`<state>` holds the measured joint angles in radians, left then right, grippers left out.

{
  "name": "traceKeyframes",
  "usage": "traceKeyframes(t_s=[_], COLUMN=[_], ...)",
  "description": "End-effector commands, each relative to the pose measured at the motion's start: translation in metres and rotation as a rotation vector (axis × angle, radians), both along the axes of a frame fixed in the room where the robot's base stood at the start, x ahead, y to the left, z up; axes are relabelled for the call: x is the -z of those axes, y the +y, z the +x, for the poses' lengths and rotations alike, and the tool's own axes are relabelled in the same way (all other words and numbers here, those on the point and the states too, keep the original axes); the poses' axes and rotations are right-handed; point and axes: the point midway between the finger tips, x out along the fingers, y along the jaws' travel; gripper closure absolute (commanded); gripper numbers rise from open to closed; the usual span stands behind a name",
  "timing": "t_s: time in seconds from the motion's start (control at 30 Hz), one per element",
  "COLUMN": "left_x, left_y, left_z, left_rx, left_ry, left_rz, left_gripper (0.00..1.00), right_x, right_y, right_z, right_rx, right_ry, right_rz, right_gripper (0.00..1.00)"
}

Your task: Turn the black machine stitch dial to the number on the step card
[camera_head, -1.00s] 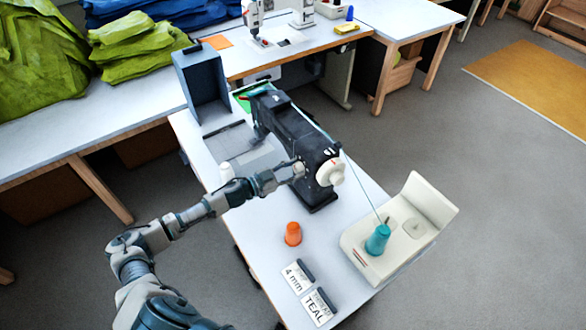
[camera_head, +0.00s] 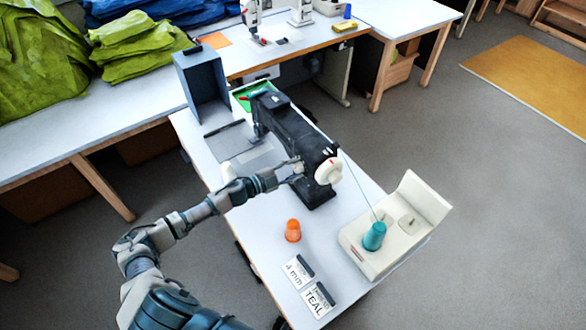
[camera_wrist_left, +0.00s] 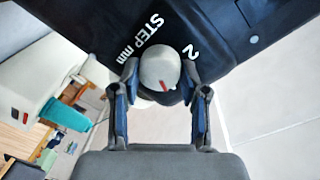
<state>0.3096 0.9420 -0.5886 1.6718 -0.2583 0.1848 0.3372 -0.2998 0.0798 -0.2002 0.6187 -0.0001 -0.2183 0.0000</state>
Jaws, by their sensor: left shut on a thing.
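The black sewing machine (camera_head: 290,135) stands on the white table. In the left wrist view, its stitch dial (camera_wrist_left: 160,68) is a pale round knob with a red mark, which points toward the bottom of the picture. "STEP mm" and a "2" are printed on the black body (camera_wrist_left: 110,25) beside it; other numbers are hidden or out of view. My left gripper (camera_head: 297,170) is at the machine's near end, its two fingers (camera_wrist_left: 158,100) shut on the dial from both sides. The step card (camera_head: 297,271) on the table reads "4 mm". My right gripper is not in view.
A white handwheel (camera_head: 328,171) sits just right of my left gripper. A teal spool (camera_head: 374,236) stands on a cream stand (camera_head: 405,235), its thread running to the machine. An orange spool (camera_head: 293,231) and a "TEAL" card (camera_head: 318,299) lie on the table's near part.

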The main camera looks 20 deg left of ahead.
Motion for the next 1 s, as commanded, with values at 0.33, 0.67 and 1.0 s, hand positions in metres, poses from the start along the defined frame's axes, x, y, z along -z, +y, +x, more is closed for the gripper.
traceKeyframes(t_s=[0.33,0.67,1.0], left_x=[0.0051,0.0032,0.0014], left_y=[0.0000,-0.0002,0.0052], left_z=[-0.0014,-0.0009,-0.0096], left_rx=[0.000,0.000,0.000], left_ry=[0.003,0.000,-0.001], left_rz=[0.011,0.010,0.009], left_gripper=[0.91,0.31,0.31], right_x=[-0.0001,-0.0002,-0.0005], right_y=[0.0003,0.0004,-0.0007], right_z=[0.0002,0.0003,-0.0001], right_rx=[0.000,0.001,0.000], right_ry=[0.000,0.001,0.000], right_rz=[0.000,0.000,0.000], right_gripper=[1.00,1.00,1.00])
